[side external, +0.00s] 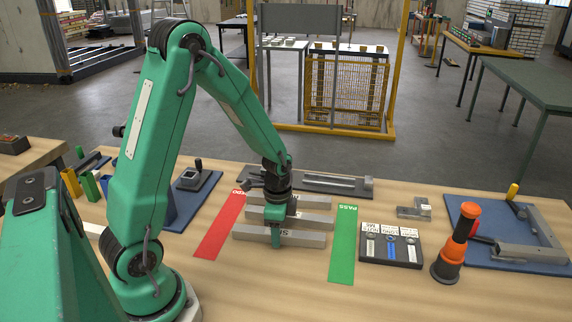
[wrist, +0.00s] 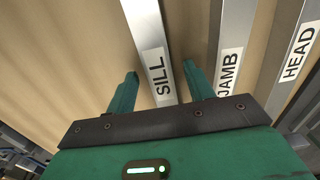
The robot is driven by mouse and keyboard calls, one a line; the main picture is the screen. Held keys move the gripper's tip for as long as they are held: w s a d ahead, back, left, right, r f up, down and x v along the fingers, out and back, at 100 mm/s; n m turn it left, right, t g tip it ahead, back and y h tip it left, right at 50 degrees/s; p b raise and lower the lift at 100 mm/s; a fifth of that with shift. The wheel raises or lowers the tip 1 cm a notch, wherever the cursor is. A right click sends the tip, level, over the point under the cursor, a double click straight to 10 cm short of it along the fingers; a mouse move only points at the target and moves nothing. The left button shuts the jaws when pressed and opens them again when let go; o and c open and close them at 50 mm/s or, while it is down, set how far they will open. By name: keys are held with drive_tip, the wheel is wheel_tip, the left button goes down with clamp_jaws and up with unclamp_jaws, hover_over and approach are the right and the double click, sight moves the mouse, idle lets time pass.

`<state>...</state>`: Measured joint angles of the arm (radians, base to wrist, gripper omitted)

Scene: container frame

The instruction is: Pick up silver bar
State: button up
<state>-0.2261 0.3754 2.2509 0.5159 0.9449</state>
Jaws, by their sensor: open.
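Three long silver bars lie side by side on the wooden bench. The front bar, labelled SILL (side external: 308,240), is nearest the side camera. Behind it are the bar labelled JAMB (side external: 315,219) and the bar labelled HEAD (side external: 314,202). My gripper (side external: 276,238) points down at the front bar, open, with one finger showing in front of its near face. In the wrist view, the open fingers of my gripper (wrist: 160,72) lie on either side of the SILL bar (wrist: 145,22), with gaps to it. The JAMB bar (wrist: 234,30) is just right of the right finger.
A red strip (side external: 220,228) lies left of the bars, and a green PASS strip (side external: 342,245) lies right. A black labelled block (side external: 390,262) and an orange-black tool (side external: 453,246) stand farther right. A blue fixture plate (side external: 480,225) holds a metal frame corner.

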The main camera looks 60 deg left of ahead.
drive_tip(key=shift+c, duration=0.4)
drive_tip(key=c, duration=1.1)
drive_tip(key=shift+o, duration=0.2)
drive_tip(key=shift+r, duration=0.25)
drive_tip(key=shift+r, duration=0.9)
wheel_tip(320, 180, up, 2)
drive_tip(key=shift+r, duration=0.1)
drive_tip(key=s+d+r, duration=0.3)
drive_tip(key=d+r, duration=0.3)
drive_tip(key=d, duration=0.5)
drive_tip(key=shift+s+r, duration=0.3)
drive_tip(key=shift+w, duration=0.15)
